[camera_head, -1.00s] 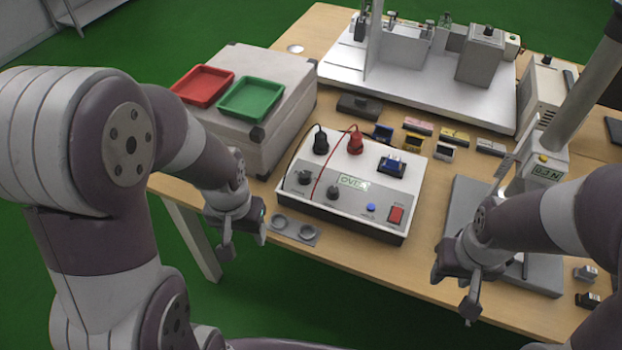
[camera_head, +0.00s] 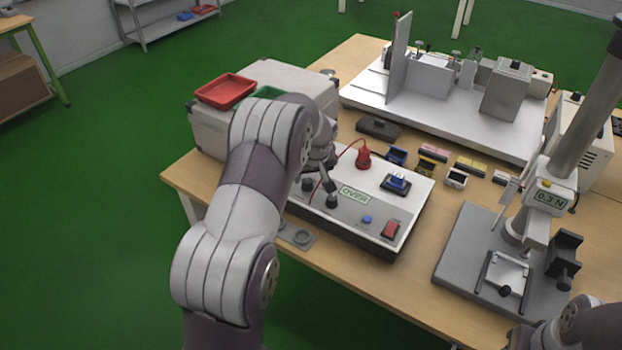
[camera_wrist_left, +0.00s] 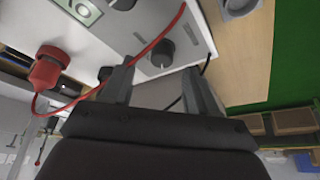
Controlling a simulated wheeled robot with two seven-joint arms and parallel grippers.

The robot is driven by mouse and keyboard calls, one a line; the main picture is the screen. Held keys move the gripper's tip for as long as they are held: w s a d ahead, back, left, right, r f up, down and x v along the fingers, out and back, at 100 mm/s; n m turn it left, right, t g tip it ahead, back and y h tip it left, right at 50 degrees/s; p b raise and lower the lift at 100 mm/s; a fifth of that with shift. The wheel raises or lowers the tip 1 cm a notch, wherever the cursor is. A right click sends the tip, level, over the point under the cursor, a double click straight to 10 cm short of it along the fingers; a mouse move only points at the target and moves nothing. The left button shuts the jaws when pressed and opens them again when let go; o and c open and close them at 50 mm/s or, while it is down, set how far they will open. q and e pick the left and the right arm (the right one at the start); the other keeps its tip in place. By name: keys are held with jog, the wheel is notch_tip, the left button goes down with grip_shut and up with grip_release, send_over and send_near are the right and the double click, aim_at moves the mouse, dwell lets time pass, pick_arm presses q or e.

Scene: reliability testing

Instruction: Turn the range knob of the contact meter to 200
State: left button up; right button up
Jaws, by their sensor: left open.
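The contact meter (camera_head: 300,209) is a white box with a sloped front panel and a green display reading OVER (camera_head: 354,192). Two dark knobs sit left of the display: the left knob (camera_head: 308,184) and one nearer the display (camera_head: 332,200). Their labels are too small to read. My left gripper (camera_head: 324,184) is over this end of the panel. In the left wrist view its open fingers (camera_wrist_left: 158,78) stand either side of the left knob (camera_wrist_left: 163,53), which has a white pointer line; contact is unclear. My right gripper is out of frame; only its arm shows at lower right.
A red lead (camera_wrist_left: 150,50) runs between the knobs from a red plug (camera_head: 363,156). A red switch (camera_head: 390,229) and blue button (camera_head: 367,220) are on the panel. A force stand (camera_head: 470,250) is at right; a grey case (camera_head: 210,130) is behind my left arm.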

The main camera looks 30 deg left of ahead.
aim_at(308, 180)
pick_arm(q)
jog(key=x, duration=0.3)
jog(key=shift+a+f, duration=0.25)
jog(key=shift+f, duration=0.05)
jog(key=shift+d+r, duration=0.1)
jog(key=c, duration=1)
